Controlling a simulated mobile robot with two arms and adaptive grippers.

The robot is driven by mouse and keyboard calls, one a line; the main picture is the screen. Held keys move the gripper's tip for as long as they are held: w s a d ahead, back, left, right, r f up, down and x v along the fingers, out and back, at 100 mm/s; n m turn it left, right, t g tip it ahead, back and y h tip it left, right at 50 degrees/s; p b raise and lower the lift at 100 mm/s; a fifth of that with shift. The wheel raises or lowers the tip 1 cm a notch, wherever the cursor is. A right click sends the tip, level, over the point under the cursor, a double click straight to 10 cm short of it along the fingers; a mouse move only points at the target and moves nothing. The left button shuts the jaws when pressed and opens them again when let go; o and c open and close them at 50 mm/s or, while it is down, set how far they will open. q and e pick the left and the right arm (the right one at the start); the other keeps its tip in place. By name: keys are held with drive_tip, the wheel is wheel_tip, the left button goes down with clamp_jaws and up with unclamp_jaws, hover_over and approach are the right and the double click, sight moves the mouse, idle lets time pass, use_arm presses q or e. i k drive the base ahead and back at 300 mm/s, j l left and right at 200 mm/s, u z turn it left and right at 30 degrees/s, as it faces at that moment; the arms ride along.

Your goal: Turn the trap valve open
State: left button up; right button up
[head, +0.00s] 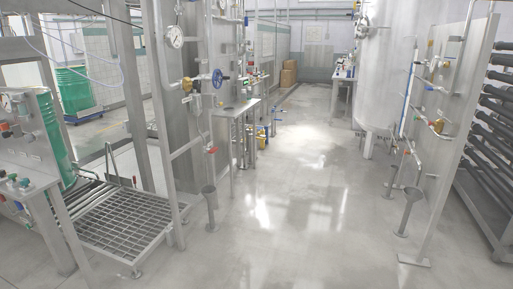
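Neither of my grippers is in view. I cannot tell for sure which fitting is the trap valve. A small red-handled valve (211,150) sits low on a thin pipe left of centre, above a grey drain funnel (210,192). A blue handwheel valve (218,78) is on the piping above it, with a brass-coloured body (187,85) to its left. On the right, a fitting with red ends (438,128) is on a steel panel. The handles are too small to read their positions.
A steel grating platform (115,222) stands at the lower left beside a panel with coloured knobs (22,184). A rack of dark tubes (490,125) is at the right. The shiny floor (290,205) is clear through the middle.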

sight(213, 150)
drive_tip(key=i+j, duration=0.35)
drive_tip(key=j, duration=0.15)
drive_tip(key=i+j, duration=0.35)
drive_tip(key=j, duration=0.15)
drive_tip(key=i+j, duration=0.75)
drive_tip(key=j, duration=0.25)
drive_tip(key=i+l, duration=0.25)
drive_tip(key=i, duration=0.2)
drive_tip(key=i+l, duration=0.25)
drive_tip(key=i, duration=0.15)
